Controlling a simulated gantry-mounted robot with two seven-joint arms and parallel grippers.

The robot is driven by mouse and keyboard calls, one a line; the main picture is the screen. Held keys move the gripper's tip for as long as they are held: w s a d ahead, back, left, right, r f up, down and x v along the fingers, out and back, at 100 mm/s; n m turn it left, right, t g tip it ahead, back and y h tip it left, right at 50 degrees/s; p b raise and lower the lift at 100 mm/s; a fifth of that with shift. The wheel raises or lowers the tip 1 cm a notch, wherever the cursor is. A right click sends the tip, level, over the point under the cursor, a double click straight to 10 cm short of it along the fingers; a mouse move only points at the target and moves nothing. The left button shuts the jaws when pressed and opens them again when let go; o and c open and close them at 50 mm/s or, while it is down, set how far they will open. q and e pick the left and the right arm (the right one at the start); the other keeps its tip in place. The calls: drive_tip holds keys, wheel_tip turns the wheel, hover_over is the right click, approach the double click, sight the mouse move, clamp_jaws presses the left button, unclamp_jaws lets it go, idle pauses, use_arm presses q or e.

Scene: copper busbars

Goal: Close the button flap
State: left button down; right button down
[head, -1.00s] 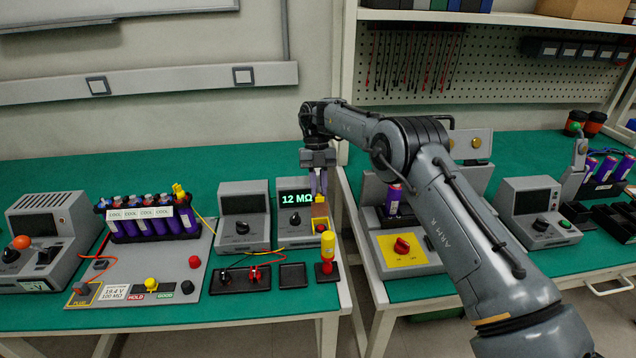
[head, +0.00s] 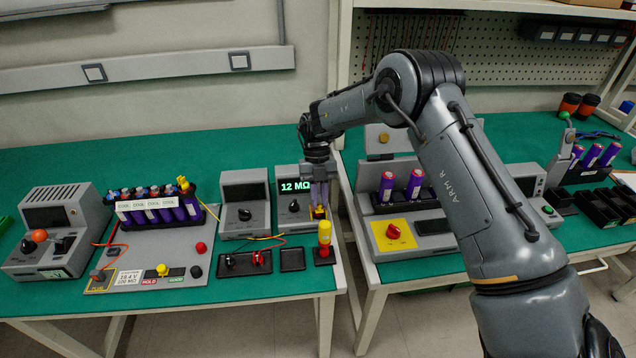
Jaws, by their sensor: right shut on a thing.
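The tester (head: 289,203) with the green "12 MΩ" readout stands near the right end of the left bench. My left gripper is not in view.
A grey meter (head: 245,204) stands close on the left. A gap separates the two benches.

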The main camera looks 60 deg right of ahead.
drive_tip(key=c, duration=1.8)
unclamp_jaws()
drive_tip(key=shift+s+a+f, duration=0.45)
drive_tip(key=shift+a+f, duration=0.1)
drive_tip(key=shift+o, duration=1.2)
drive_tip(key=shift+s+a, duration=0.1)
drive_tip(key=o, duration=0.5)
drive_tip(key=shift+c, duration=0.2)
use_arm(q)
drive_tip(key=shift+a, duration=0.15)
use_arm(e)
drive_tip(key=shift+w+d+r, duration=0.1)
drive_tip(key=shift+w+d, duration=0.1)
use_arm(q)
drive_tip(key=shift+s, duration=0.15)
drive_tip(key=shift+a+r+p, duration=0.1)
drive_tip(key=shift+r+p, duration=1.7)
use_arm(e)
drive_tip(key=shift+v, duration=5.4)
